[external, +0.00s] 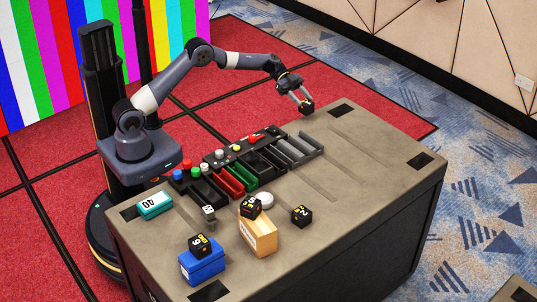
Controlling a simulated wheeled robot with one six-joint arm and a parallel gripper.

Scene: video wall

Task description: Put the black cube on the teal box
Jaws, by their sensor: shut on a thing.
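My gripper (302,97) is at the far end of the table, shut on a small black cube (307,107). The cube hangs between the fingertips near the table's far edge; whether it touches the table I cannot tell. The teal box (155,204) lies flat at the near left of the table, with a white label marked 40. Its top is bare. My gripper is far from it, up and to the right in the picture.
Other black cubes sit on a blue box (203,267), on a tan box (259,236) and on the table (301,216). A grey block (208,212) stands right of the teal box. The right side is clear.

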